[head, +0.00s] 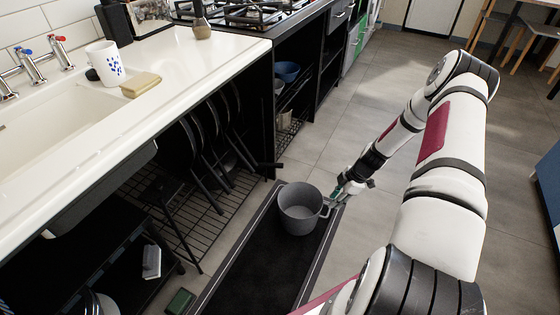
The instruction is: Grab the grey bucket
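The grey bucket (301,211) stands upright on the dark floor mat, its open top facing up. It has a small handle or lug on its right side. My gripper (334,198) is low over the floor at the bucket's right side, close to that lug. The fingers are small and partly merged with the bucket's edge. I cannot tell whether they touch the bucket or how far apart they are.
The dark mat (262,262) with a light border lies along the counter. Pans hang under the counter (205,62) above a wire rack (190,215). A blue bowl (287,71) sits on a shelf. The tiled floor (375,215) to the right is clear.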

